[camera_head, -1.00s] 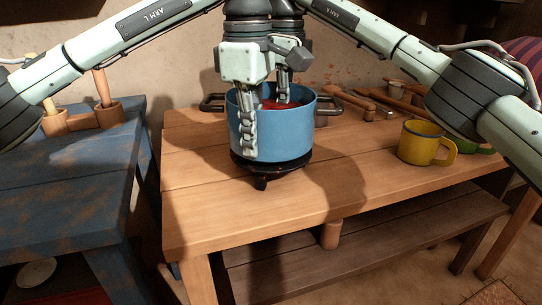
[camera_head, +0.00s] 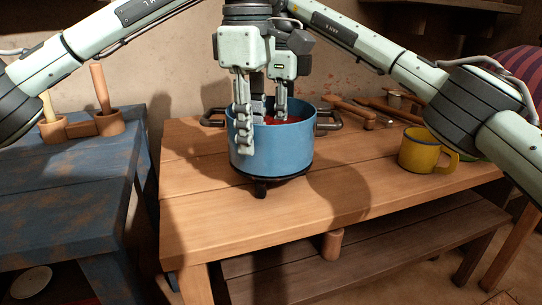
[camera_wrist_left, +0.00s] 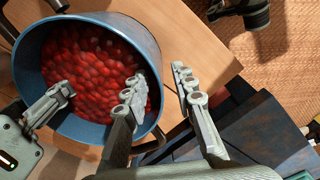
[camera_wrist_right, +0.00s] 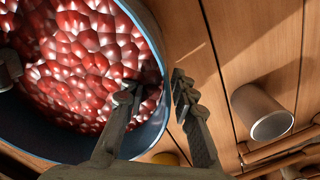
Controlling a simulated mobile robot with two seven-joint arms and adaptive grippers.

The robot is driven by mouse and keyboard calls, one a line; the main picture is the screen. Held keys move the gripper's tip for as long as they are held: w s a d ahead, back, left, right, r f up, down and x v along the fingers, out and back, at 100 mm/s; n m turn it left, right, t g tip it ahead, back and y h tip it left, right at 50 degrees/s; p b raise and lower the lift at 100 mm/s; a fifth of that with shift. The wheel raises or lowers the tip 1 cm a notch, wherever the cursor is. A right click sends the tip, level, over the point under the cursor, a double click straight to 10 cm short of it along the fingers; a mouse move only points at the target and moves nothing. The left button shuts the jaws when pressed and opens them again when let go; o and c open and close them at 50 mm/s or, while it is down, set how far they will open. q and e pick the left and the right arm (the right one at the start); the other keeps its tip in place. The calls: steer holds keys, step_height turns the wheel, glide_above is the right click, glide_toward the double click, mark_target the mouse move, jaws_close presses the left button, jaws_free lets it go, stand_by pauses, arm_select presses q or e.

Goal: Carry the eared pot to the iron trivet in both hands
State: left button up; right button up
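The blue eared pot (camera_head: 272,153) stands upright on the black iron trivet (camera_head: 260,189) on the wooden table, and red round pieces (camera_wrist_left: 95,70) fill it. Its dark ears stick out at the left (camera_head: 212,118) and right (camera_head: 329,124). My left gripper (camera_wrist_left: 162,76) is open and straddles the rim, one finger inside and one outside with a gap. My right gripper (camera_wrist_right: 157,82) is also open, one finger inside the pot and one beyond its wall. Neither is on an ear. In the head view both hands are close together over the pot, partly overlapping.
A yellow mug (camera_head: 421,151) stands right of the pot, with a green one partly hidden behind. Wooden utensils (camera_head: 350,111) lie at the back right. A blue table (camera_head: 65,185) with wooden cups stands at the left. The front of the wooden table is clear.

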arm_select(q)
step_height(320, 180, up, 8)
arm_select(e)
steer(key=shift+r, duration=0.1)
step_height(320, 180, up, 12)
steer(key=shift+f, duration=0.1)
stand_by(0.4)
arm_select(q)
steer(key=shift+s+a+r+b, duration=0.1)
steer(key=shift+s+a, duration=0.25)
steer(key=shift+s, duration=0.4)
steer(key=shift+s+a+f+b, duration=0.15)
steer(key=shift+s+a, duration=0.15)
steer(key=shift+s, duration=0.5)
steer(key=shift+s+a+r+b, duration=0.15)
steer(key=shift+s+a, duration=0.2)
steer(key=shift+s, duration=0.4)
arm_select(e)
steer(key=shift+f, duration=0.35)
